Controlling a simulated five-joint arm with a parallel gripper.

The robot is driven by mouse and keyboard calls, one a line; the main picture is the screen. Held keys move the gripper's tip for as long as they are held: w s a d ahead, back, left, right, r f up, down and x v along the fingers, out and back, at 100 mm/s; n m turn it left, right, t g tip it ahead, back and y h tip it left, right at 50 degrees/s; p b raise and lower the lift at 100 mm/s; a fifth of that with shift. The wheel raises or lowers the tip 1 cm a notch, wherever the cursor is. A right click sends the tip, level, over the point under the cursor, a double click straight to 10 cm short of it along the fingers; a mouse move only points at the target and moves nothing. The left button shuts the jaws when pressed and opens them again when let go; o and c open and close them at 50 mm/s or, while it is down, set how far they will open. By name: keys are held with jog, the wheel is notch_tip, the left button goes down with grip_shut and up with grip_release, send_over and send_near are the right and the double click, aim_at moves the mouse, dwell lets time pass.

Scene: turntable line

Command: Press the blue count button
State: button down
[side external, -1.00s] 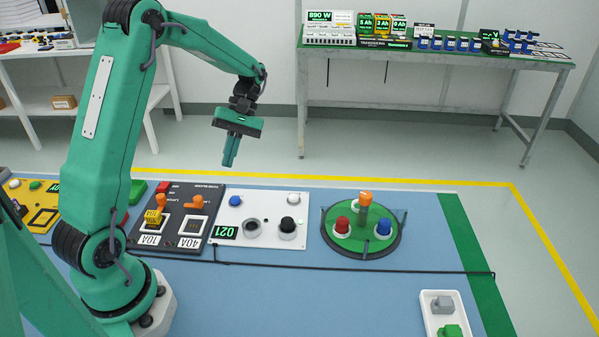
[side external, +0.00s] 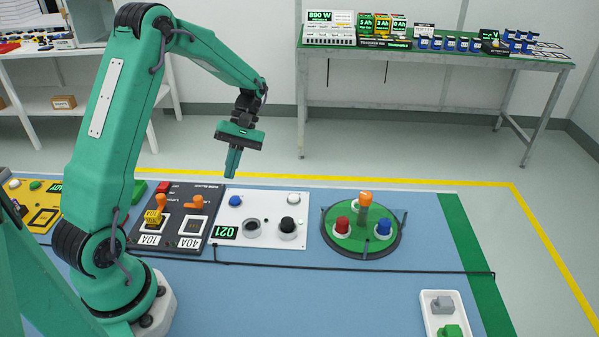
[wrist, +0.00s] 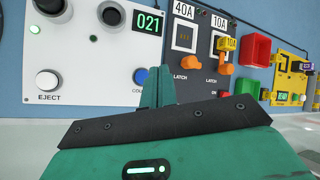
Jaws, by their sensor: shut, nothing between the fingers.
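The blue count button (side external: 235,200) sits at the upper left of the white panel (side external: 290,214) in the side view. In the wrist view the blue button (wrist: 141,75) is partly hidden behind my fingers, and its label is cut off. My gripper (side external: 232,176) is shut and empty, pointing down in the air above the blue button and apart from it. The shut fingers (wrist: 158,84) also show in the wrist view. The panel's green display (side external: 226,232) reads 021.
A dark panel (side external: 178,240) with orange latch levers is at left. A black cable (side external: 350,266) crosses the mat.

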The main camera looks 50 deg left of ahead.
aim_at(236, 197)
jog(key=shift+f, duration=2.7)
jog(key=shift+f, duration=0.85)
dwell(1.0)
jog(key=shift+r, duration=0.85)
jog(key=shift+r, duration=0.1)
dwell(0.3)
jog(key=shift+r, duration=2.45)
jog(key=shift+d+r, duration=0.1)
